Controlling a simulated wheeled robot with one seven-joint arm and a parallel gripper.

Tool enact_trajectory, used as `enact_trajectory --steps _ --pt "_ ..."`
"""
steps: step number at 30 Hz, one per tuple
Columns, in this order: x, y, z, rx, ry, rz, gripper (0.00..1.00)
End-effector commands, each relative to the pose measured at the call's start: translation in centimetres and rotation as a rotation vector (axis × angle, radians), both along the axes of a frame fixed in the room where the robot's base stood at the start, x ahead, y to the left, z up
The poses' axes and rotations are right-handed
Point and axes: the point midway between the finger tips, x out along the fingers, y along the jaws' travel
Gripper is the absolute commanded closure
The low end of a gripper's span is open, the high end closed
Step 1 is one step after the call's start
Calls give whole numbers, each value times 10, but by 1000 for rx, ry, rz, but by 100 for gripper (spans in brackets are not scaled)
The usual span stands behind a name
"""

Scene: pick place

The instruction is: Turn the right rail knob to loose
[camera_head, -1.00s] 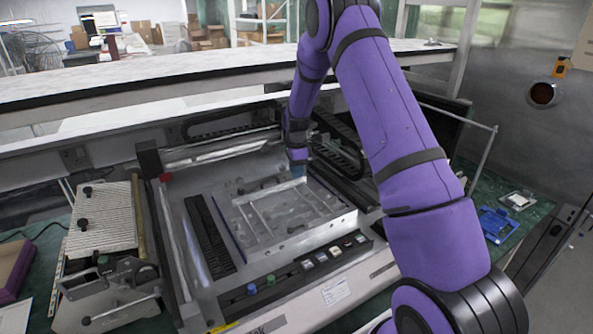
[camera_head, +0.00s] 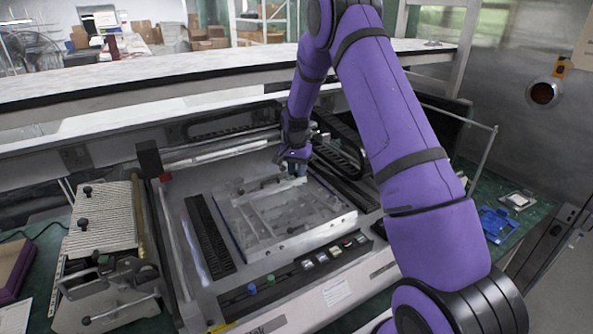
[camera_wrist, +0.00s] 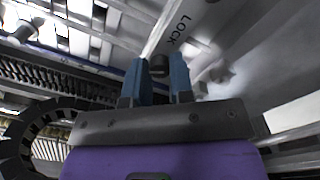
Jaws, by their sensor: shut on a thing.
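My gripper (camera_head: 296,170) reaches down over the metal frame (camera_head: 262,250) on the machine bed. In the wrist view its two blue fingers (camera_wrist: 160,78) are shut on a small dark knob (camera_wrist: 158,65), one finger on each side. The word LOCK is printed on the grey metal just beyond the fingertips in the wrist view. In the head view the fingers and wrist hide the knob.
A black cable chain (camera_head: 340,145) runs close to the right of my gripper. A row of buttons (camera_head: 320,257) lies along the machine's front. A ribbed fixture (camera_head: 103,215) stands at left, and a blue tray (camera_head: 498,225) lies at right.

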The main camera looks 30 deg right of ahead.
Motion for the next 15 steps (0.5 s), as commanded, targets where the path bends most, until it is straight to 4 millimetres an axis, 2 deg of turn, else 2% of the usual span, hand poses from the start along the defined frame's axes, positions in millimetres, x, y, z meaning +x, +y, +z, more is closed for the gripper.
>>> enact_trajectory --steps 15 --pt "1 0 1 0 -3 489 100"
